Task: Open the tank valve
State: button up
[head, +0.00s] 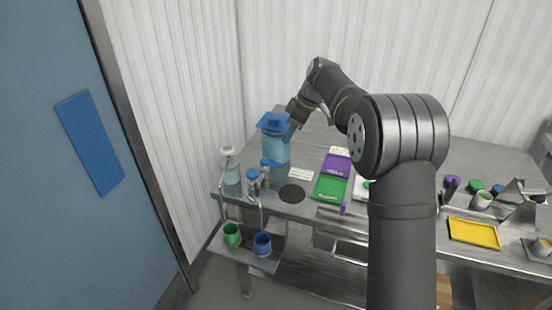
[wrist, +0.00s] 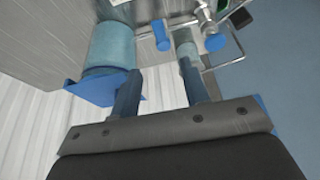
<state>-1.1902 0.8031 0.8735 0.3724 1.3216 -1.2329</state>
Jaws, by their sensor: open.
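A tank (head: 277,148) with light-blue contents and a blue lid (head: 272,121) stands at the table's left back. It also shows at the left of the wrist view (wrist: 112,45). A blue valve knob (head: 265,162) sits at its front left; a blue knob (wrist: 162,36) shows in the wrist view. A second blue knob (head: 252,174) is on metal piping closer to the front, and a blue knob (wrist: 214,42) shows at the right in the wrist view. My gripper (wrist: 162,70) is open and empty, its blue fingers apart, beside the tank. Contact with the tank is unclear.
A pale jar (head: 230,165) stands left of the tank. Green (head: 232,233) and blue (head: 263,243) cups sit on a low shelf. A black disc (head: 292,193), green tray (head: 329,188) and purple tray (head: 337,165) lie to the right. A wall is behind.

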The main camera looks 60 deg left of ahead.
aim_at(273, 163)
jog(key=x, duration=1.2)
jog(key=shift+f, duration=0.3)
grip_shut()
